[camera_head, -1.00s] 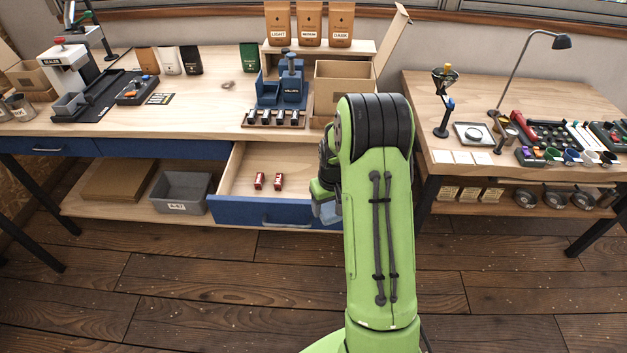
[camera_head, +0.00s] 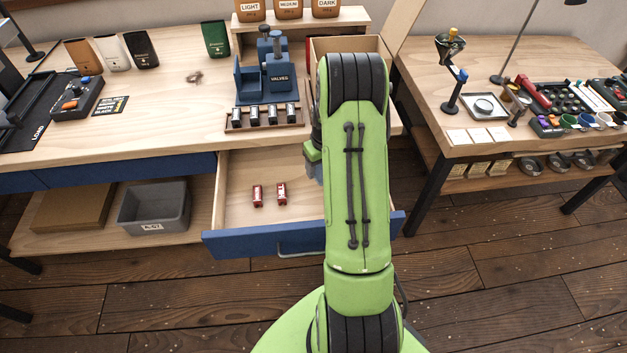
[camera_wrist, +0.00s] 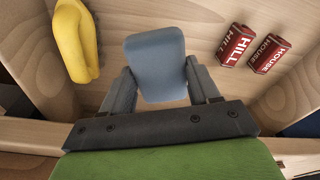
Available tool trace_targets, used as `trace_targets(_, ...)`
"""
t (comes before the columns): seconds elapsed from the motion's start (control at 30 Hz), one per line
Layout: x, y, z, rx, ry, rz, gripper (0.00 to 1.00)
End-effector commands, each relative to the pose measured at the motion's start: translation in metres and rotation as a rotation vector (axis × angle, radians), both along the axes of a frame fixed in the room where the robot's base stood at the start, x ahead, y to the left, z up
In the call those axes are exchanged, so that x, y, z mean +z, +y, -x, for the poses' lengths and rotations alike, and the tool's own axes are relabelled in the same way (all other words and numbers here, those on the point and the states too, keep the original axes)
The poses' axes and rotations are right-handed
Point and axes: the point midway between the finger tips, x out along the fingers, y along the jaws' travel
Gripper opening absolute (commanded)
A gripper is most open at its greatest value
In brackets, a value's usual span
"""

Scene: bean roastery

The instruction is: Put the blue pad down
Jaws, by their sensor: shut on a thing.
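The blue pad (camera_wrist: 155,58) is between the two fingers of my gripper (camera_wrist: 160,82) in the wrist view. My gripper is shut on the pad's sides, over the open wooden drawer (camera_head: 236,172). The wrist view does not clearly show whether the pad touches the drawer floor. In the head view my arm hides most of the gripper and the right part of the drawer.
Two red blocks, marked HILL (camera_wrist: 236,45) and HOUSE (camera_wrist: 269,54), lie right of the pad in the wrist view. A yellow object (camera_wrist: 76,42) lies at its left. Bare drawer floor shows between them. The blue drawer front (camera_head: 262,241) stands pulled out.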

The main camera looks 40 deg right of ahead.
Motion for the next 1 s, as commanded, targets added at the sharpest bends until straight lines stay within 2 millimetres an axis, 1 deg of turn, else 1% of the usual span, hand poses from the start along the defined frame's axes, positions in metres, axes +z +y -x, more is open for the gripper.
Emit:
trace_targets(0.03, -0.016, 0.001, 0.000, 0.000, 0.002, -0.002, 0.27)
trace_targets(0.23, -0.043, 0.001, 0.000, 0.001, 0.001, -0.001, 0.27)
trace_targets(0.37, -0.066, 0.000, 0.000, 0.000, 0.001, -0.001, 0.27)
trace_targets(0.4, -0.069, 0.000, 0.000, 0.001, 0.001, -0.001, 0.27)
trace_targets(0.6, -0.067, 0.000, 0.000, 0.001, -0.001, 0.000, 0.27)
trace_targets(0.7, -0.071, 0.000, 0.000, 0.001, -0.001, 0.000, 0.27)
trace_targets(0.73, -0.071, 0.000, 0.000, 0.001, -0.001, 0.000, 0.62)
trace_targets(0.8, -0.070, 0.000, 0.000, 0.001, -0.001, 0.000, 0.73)
trace_targets(0.9, -0.070, 0.000, 0.000, 0.001, -0.001, 0.000, 0.86)
trace_targets(1.0, -0.070, 0.000, 0.000, 0.001, -0.001, 0.000, 0.86)
